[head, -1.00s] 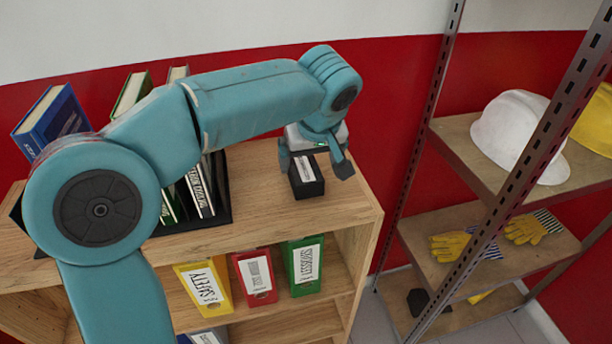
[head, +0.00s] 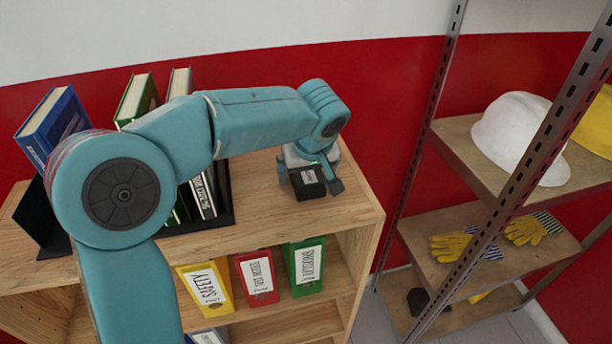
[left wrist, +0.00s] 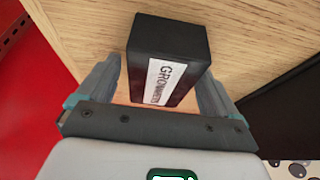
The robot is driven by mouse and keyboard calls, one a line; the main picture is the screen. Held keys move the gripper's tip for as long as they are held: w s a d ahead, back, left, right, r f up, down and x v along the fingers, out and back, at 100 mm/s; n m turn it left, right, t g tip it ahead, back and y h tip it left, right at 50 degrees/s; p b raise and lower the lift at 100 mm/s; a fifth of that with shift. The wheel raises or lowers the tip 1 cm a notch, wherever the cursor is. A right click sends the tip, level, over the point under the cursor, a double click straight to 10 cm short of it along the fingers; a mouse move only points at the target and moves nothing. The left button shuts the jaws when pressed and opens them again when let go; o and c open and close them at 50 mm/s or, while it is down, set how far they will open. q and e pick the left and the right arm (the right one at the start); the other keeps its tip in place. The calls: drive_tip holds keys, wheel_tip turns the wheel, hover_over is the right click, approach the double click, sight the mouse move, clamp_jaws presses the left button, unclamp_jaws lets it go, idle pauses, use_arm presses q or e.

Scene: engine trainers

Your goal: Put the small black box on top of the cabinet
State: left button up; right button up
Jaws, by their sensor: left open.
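The small black box (head: 312,190) with a white label sits on the wooden top of the cabinet (head: 350,207), near its right end. It also shows in the left wrist view (left wrist: 190,45), where the label reads GROMMETS. My left gripper (head: 309,180) is open above the box, with one finger on each side of it. In the left wrist view, the box lies between the fingers, with a visible gap on the left; contact on the right cannot be told. The gripper body hides part of the box in the head view. My right gripper is not in view.
Books in a black holder (head: 215,222) stand left of the box. A metal rack (head: 462,150) with a white helmet (head: 520,138) and gloves stands at right. Bare wood surrounds the box.

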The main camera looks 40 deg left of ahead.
use_arm(q)
drive_tip(key=shift+f, duration=0.2)
drive_tip(key=shift+r, duration=0.1)
drive_tip(key=c, duration=1.2)
